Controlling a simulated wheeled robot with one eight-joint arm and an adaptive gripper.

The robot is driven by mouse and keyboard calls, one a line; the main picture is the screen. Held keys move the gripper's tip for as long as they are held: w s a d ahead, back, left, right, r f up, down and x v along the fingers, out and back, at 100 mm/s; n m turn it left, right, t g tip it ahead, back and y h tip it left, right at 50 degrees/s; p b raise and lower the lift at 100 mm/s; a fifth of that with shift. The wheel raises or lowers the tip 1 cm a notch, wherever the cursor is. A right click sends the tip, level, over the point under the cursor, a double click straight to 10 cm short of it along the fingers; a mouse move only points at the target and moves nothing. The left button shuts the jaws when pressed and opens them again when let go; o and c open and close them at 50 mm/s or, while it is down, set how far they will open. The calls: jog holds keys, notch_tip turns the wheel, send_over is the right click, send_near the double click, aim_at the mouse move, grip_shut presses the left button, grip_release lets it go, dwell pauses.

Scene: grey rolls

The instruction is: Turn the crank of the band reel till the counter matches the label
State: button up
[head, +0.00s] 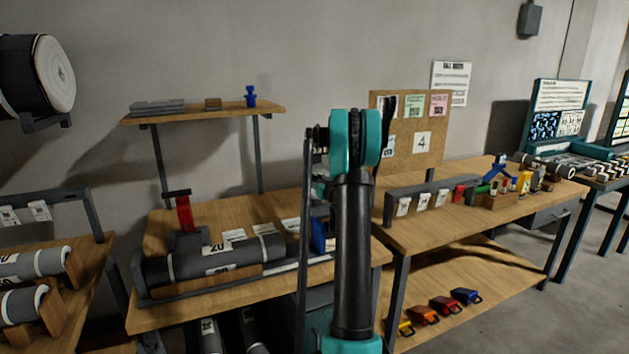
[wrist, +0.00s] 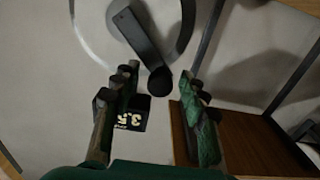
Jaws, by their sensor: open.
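In the wrist view, a dark crank (wrist: 136,33) slants down across a pale round face with a grey ring, seemingly the band reel (wrist: 185,25). Its black knob (wrist: 160,82) shows between the fingertips of my gripper (wrist: 159,76). The fingers are open and apart from the knob on both sides; I cannot tell whether the knob is deep enough to lie between them. A dark plate (wrist: 134,118) reading 3.5 shows behind the left finger, partly covered; I cannot tell whether it is the counter or the label. In the head view my arm hides the reel and crank.
A wooden bench (head: 180,317) holds a dark roll (head: 215,260) in a cradle, left of my arm. A shelf (head: 210,115) is above it. A second bench (head: 430,230) with a pinboard (head: 432,160) stands right. A brown panel (wrist: 240,140) is right of my fingers.

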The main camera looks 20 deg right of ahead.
jog(key=shift+w, duration=0.25)
grip_shut()
dwell(0.3)
